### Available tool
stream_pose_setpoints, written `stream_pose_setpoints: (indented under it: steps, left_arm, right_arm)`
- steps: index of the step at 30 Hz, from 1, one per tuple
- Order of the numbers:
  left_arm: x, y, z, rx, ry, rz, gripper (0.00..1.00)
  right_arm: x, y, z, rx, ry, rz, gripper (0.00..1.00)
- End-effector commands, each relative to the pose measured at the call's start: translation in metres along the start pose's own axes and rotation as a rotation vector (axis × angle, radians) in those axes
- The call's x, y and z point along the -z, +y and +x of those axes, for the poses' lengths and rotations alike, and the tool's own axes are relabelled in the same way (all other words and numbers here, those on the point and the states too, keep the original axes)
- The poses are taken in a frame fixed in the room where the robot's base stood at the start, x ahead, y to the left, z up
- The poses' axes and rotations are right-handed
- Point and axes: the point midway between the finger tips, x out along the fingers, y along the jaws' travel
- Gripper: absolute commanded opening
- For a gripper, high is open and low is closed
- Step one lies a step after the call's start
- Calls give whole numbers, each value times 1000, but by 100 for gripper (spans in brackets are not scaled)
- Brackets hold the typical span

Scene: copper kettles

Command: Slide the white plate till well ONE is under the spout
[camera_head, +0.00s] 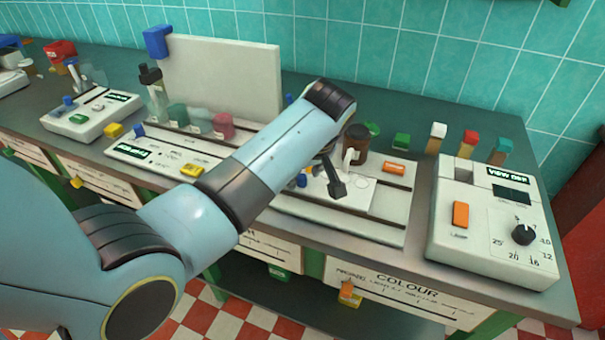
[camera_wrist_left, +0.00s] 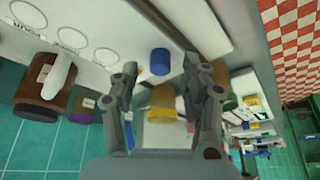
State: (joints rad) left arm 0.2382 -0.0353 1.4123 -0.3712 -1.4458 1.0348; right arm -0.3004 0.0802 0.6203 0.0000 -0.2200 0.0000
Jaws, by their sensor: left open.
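The white plate (camera_head: 358,198) lies on the pale base in the middle of the bench; in the wrist view its surface (camera_wrist_left: 95,22) carries a row of three outlined round wells. Their lettering is too small to read surely. A brown bottle (camera_head: 355,137) with a white spout (camera_head: 348,156) stands behind the plate. A blue knob (camera_wrist_left: 160,62) stands beyond my fingertips. My left gripper (camera_head: 328,186) is open above the plate's left part, its fingers (camera_wrist_left: 163,78) apart and apparently empty.
A "VIEW BOX" instrument (camera_head: 480,215) with a dial stands to the right. A white upright panel (camera_head: 225,80) and several coloured jars stand left. My left arm hides part of the base.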

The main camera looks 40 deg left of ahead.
Motion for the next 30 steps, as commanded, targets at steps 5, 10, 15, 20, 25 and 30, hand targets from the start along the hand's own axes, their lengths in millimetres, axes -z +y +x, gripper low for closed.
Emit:
stream_pose_setpoints:
  steps: [5,10,15,20,25,30]
  left_arm:
    - [0,0,13,0,-1,-1,46]
    - [0,0,14,-1,0,-1,46]
    - [0,0,14,-1,0,-1,37]
    - [0,0,14,-1,0,0,16]
    - [0,0,14,-2,0,0,0]
    - [0,0,14,-2,0,0,0]
  right_arm:
    - [0,-2,0,2,0,1,40]
    - [0,-2,0,2,0,1,40]
    - [0,-2,0,2,0,1,40]
    - [0,-2,0,2,0,1,40]
    - [0,-2,0,2,0,1,40]
    - [0,-1,0,2,0,1,40]
